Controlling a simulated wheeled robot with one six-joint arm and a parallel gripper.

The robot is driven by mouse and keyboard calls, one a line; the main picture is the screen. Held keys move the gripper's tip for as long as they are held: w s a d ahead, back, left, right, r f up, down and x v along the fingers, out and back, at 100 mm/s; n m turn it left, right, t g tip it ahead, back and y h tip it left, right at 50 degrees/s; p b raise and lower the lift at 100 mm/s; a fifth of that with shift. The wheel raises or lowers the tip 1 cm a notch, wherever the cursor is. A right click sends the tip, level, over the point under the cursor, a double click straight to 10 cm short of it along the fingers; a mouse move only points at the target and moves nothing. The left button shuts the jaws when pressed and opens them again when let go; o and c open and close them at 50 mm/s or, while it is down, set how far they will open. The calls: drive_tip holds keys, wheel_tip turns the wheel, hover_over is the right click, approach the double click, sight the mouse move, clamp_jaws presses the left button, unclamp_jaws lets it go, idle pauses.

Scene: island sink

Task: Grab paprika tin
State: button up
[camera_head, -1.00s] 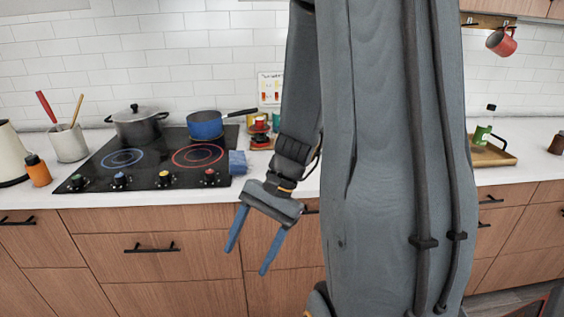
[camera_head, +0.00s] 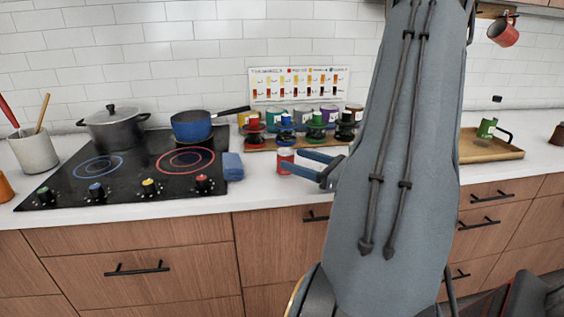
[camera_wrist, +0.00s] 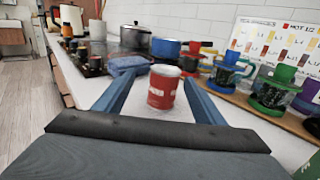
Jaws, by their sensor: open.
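A small red tin with a pale lid (camera_head: 285,161) stands upright on the white counter, to the right of the stove. I take it as the paprika tin; its label is too small to read. It also shows in the wrist view (camera_wrist: 162,90). My gripper (camera_head: 290,159) is open and low over the counter, reaching in from the right. In the wrist view its two blue fingers (camera_wrist: 157,80) lie on either side of the tin, with a gap showing on both sides. The fingers do not grip it.
A wooden board (camera_head: 262,146) with several coloured stands and tins is close behind the tin. A blue cloth (camera_head: 232,167) lies to its left, beside the black stove (camera_head: 125,178). A blue pan (camera_head: 191,126) is on the stove. The counter's front edge is near.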

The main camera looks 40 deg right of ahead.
sight(293, 157)
drive_tip(key=shift+w+p, duration=0.3)
drive_tip(key=shift+w, duration=0.5)
drive_tip(key=shift+d+p+x, duration=0.15)
drive_tip(key=shift+p+x, duration=0.15)
drive_tip(key=shift+x, duration=0.7)
drive_tip(key=shift+d+p+x, duration=0.1)
drive_tip(key=shift+p+x, duration=0.2)
drive_tip(key=shift+x, duration=0.7)
drive_tip(key=shift+c, duration=0.3)
drive_tip(key=c, duration=1.1)
